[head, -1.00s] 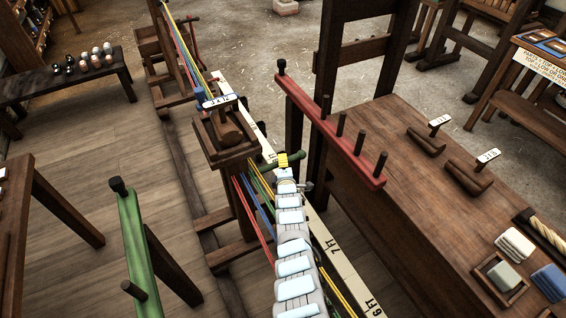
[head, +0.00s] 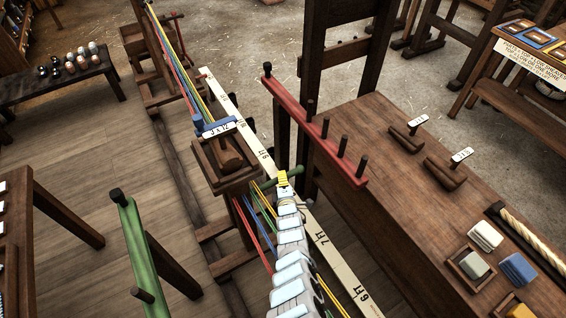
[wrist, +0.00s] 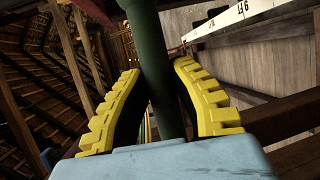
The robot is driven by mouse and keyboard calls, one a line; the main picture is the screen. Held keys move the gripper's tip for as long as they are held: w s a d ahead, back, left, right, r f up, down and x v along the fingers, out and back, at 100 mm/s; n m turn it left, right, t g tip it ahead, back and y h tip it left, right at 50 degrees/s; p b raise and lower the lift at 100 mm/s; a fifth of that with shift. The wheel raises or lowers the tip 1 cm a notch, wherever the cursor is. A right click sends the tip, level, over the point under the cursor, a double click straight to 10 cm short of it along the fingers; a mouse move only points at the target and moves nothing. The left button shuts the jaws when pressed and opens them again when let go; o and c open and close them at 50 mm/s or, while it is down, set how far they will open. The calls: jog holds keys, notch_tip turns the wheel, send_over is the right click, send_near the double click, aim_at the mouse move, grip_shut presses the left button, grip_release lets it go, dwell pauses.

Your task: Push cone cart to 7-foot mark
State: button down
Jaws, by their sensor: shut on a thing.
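The cone cart (head: 222,180) is a dark wooden cart with a block on top and a "3 x 12" label. It stands beside the pale measuring strip (head: 292,196), near its 8-foot figure. The 7 FT mark (head: 320,238) lies nearer to me along the strip. A green handle bar (head: 297,170) sticks out on the cart's right side. My gripper (head: 283,180) has its yellow fingers closed around this bar. In the wrist view the green bar (wrist: 150,40) stands between both fingers. The fingers' contact is partly hidden by the grey gripper body.
Coloured strands (head: 178,65) run along the cart's line. A red pegged rail (head: 315,130) and a workbench (head: 385,170) stand right of the strip. A green pegged post (head: 135,250) stands left.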

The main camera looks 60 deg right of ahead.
jog(key=s+a+p, duration=0.4)
jog(key=s+a, duration=0.1)
jog(key=s, duration=0.4)
jog(key=s+a+p, duration=0.5)
jog(key=s+a, duration=0.1)
jog(key=s, duration=0.4)
jog(key=shift+s+p, duration=0.2)
jog(key=shift+p, duration=0.1)
jog(key=c, duration=0.8)
grip_release()
jog(key=shift+c, duration=0.2)
jog(key=shift+s, duration=0.1)
jog(key=v, duration=0.7)
jog(key=shift+s+a+r, duration=0.1)
jog(key=shift+a, duration=0.05)
